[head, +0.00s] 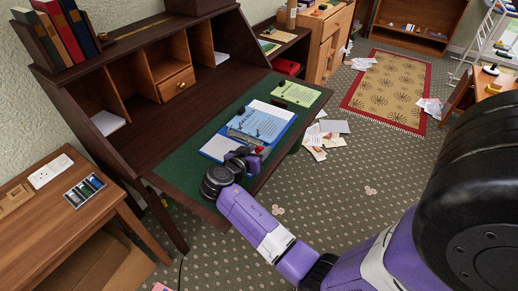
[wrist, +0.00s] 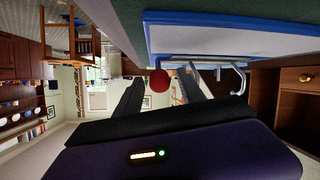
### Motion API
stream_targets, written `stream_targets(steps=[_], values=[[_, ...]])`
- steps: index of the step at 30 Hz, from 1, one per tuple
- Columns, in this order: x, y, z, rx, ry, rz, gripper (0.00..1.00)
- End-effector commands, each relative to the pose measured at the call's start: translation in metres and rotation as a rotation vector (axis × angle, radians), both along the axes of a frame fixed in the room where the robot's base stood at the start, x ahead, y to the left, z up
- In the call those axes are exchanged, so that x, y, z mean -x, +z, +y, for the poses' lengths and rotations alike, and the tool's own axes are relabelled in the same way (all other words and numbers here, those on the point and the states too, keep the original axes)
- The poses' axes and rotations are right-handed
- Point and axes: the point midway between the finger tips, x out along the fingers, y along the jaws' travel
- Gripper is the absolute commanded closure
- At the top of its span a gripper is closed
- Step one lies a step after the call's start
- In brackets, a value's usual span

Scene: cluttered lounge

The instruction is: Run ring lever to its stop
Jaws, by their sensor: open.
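An open lever-arch file (head: 262,115) with blue covers lies on the green desktop, sheets on its right half. Its metal ring mechanism (head: 243,137) is near the front edge, partly hidden by my gripper (head: 246,156). The ring lever's red knob (head: 259,149) shows just beside my fingers. In the wrist view, which looks inverted, the red knob (wrist: 160,81) sits between my open fingers (wrist: 161,92), with a gap to each side. A bent metal piece (wrist: 240,78) and the file's blue edge (wrist: 230,20) show beyond. Contact with the knob cannot be told.
The desk's green top (head: 190,175) is clear left of the file. A pale green sheet (head: 297,93) with a dark object lies at its right. Desk pigeonholes (head: 150,75) rise behind. Loose papers (head: 325,138) lie on the carpet. A side table (head: 60,225) stands at left.

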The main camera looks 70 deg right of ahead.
Motion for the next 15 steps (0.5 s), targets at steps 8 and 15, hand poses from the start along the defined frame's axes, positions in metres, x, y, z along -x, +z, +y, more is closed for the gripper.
stream_targets(steps=[8, 15], values=[[0.0010, -0.0036, -0.0078, 0.000, 0.001, 0.000, 0.54], [0.0010, -0.0035, -0.0075, 0.000, 0.001, 0.000, 0.77]])
